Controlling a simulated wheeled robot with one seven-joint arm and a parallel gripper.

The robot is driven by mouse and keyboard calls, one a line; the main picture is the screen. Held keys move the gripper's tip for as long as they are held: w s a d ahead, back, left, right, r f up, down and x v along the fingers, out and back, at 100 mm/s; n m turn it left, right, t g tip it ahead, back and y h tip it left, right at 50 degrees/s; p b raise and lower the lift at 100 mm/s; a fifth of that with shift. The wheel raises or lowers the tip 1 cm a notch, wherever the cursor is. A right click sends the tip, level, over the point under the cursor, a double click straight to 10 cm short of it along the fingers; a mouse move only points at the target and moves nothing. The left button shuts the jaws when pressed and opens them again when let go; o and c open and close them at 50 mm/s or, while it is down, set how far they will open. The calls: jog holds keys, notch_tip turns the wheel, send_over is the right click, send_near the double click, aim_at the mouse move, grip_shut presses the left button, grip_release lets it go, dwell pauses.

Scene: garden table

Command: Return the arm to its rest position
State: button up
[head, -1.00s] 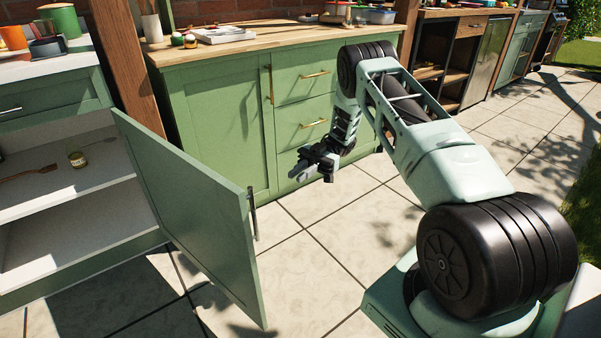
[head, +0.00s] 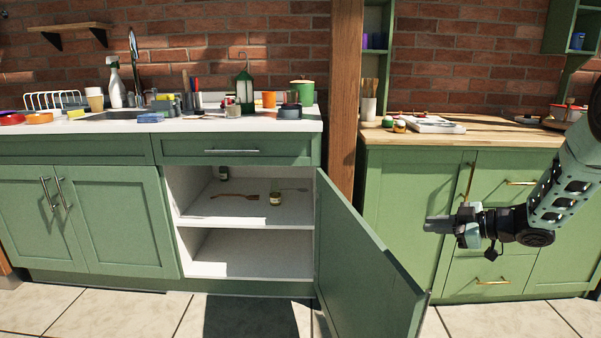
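My gripper (head: 438,225) shows at the right in the head view, in front of the green cabinet with the wooden top (head: 480,143). It points left, and its fingers look close together. I see nothing held in it, but it is too small and side-on to tell whether it is open or shut. My arm reaches in from the right edge of the picture. The open cabinet door (head: 365,262) is to the left of my gripper, with a visible gap between them.
The open cabinet (head: 250,238) holds a small jar (head: 275,193), a dark bottle (head: 223,173) and a brown utensil (head: 236,197) on its shelf. The white counter (head: 200,127) above carries a sink and many items. A wooden post (head: 346,90) stands between the cabinets. Tiled floor is clear in front.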

jog(key=s+d+r+m+h, duration=0.2)
jog(key=s+r+m+h, duration=0.3)
jog(key=s+m+h, duration=0.35)
jog(key=s+a+f+m+g+h, duration=0.1)
jog(key=s+a+m+g, duration=0.15)
jog(key=s, duration=0.65)
jog(key=s+a+f+m+g+h, duration=0.1)
jog(key=s+f+m+g+h, duration=0.15)
jog(key=s, duration=0.65)
jog(key=s+a+r+n+g+y, duration=0.3)
jog(key=s+a+n, duration=0.4)
jog(key=s+a, duration=1.15)
notch_tip(320, 180, up, 26)
jog(key=w+g+h+p, duration=0.1)
jog(key=w+p, duration=0.1)
jog(key=p, duration=2.4)
jog(key=shift+w+a+r, duration=0.15)
jog(key=shift+w+a, duration=0.05)
jog(key=shift+a, duration=0.2)
jog(key=shift+a, duration=0.1)
